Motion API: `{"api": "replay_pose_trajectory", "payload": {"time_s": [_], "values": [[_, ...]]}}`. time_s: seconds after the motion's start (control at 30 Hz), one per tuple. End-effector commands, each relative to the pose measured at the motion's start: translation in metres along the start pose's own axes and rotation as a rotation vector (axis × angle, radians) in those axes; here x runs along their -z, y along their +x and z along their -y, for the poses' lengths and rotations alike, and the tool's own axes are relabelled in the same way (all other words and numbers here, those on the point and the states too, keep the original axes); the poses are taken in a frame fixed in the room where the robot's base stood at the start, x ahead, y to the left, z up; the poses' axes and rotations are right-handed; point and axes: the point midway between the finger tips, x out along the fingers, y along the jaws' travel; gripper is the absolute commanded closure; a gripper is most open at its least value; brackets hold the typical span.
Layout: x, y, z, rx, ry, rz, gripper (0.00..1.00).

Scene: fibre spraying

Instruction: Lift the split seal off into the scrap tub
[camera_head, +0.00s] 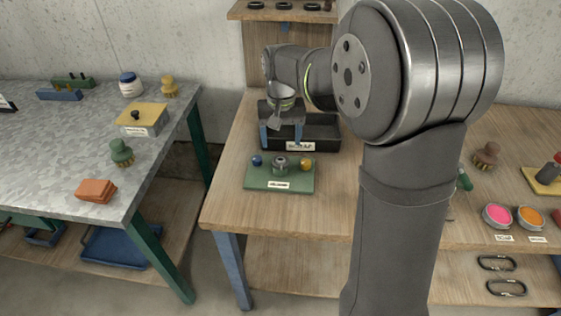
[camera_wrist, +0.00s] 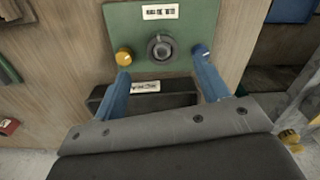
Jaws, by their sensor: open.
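A green board (camera_head: 255,181) lies on the wooden bench with a grey metal fitting (camera_head: 279,164) at its middle. In the wrist view the fitting carries a dark ring (camera_wrist: 160,48), which looks like the seal; I cannot make out a split. The black scrap tub (camera_head: 325,132), labelled at the front, stands just behind the board. My gripper (camera_head: 282,137) is open, its two blue fingers spread and empty over the tub's left part. In the wrist view the gripper (camera_wrist: 162,67) has the fitting ahead, between and beyond its fingertips, not touching it.
A blue knob (camera_head: 257,160) and a yellow knob (camera_head: 306,163) flank the fitting on the board. A shelf (camera_head: 262,12) with several dark rings is above. A metal-topped table (camera_head: 60,140) stands left. Pink (camera_head: 497,216) and orange (camera_head: 530,218) pots stand right.

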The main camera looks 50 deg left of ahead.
Motion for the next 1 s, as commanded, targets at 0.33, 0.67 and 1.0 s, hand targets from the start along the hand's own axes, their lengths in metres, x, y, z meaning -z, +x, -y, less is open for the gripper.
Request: {"api": "replay_pose_trajectory", "payload": {"time_s": [0.33, 0.67, 1.0], "values": [[0.002, 0.033, 0.000, 0.000, 0.001, 0.000, 0.32], [0.013, 0.075, 0.001, 0.000, 0.001, 0.000, 0.32], [0.013, 0.080, 0.001, 0.000, 0.001, -0.002, 0.40]]}}
